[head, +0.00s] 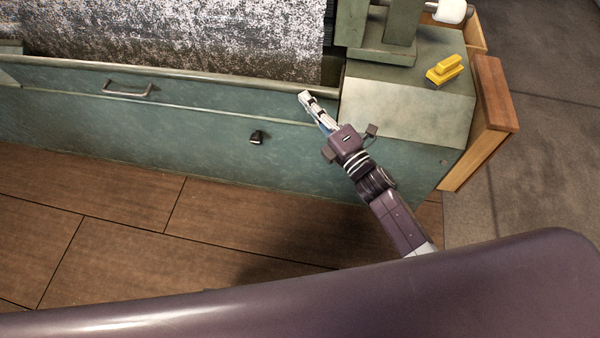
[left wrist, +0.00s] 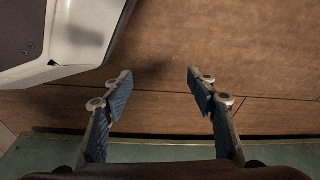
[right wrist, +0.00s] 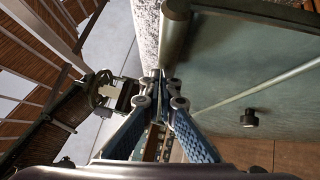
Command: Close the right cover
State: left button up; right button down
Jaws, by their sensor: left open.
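The green machine front has an upper panel (head: 200,96) with a rounded rail along its top edge and a metal handle (head: 127,90). A lower panel (head: 190,134) carries a black knob (head: 256,137). I cannot tell which part is the right cover, or how far it stands open. My right gripper (head: 305,97) is at the right end of the rail, its fingertips close together. The rail (right wrist: 173,32) also shows in the right wrist view, just beyond the fingertips (right wrist: 160,78); no held object is clear. My left gripper (left wrist: 160,80) is open and empty above the brown floor.
A speckled grey sheet (head: 190,35) fills the machine behind the rail. A yellow block-like object (head: 444,70) lies on the green end top (head: 410,105). A wooden box-like piece (head: 495,95) stands at the right end. The brown floor in front is clear.

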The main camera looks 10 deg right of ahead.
jog(key=shift+w+d+r, duration=0.25)
jog(key=shift+w, duration=0.4)
jog(key=shift+w+d+r, duration=0.2)
jog(key=shift+w+r, duration=0.05)
jog(key=shift+w, duration=0.35)
pick_arm(q)
jog(key=w+r+b, duration=0.2)
jog(key=w+r, duration=0.1)
jog(key=r, duration=0.4)
jog(key=w+r+b, duration=0.2)
jog(key=w+r, duration=0.1)
jog(key=r, duration=0.4)
jog(key=shift+d+t, duration=0.4)
pick_arm(e)
jog(key=w+d+f, duration=0.1)
jog(key=w+d, duration=0.1)
jog(key=w, duration=0.4)
jog(key=w+d+f+m, duration=0.1)
jog(key=w+d+f, duration=0.1)
jog(key=w, duration=0.4)
jog(key=shift+w+d+g+h, duration=0.2)
jog(key=shift+d+g+h, duration=0.1)
jog(key=shift+g, duration=0.1)
pick_arm(q)
jog(key=shift+s, duration=0.1)
pick_arm(e)
jog(key=shift+f, duration=0.1)
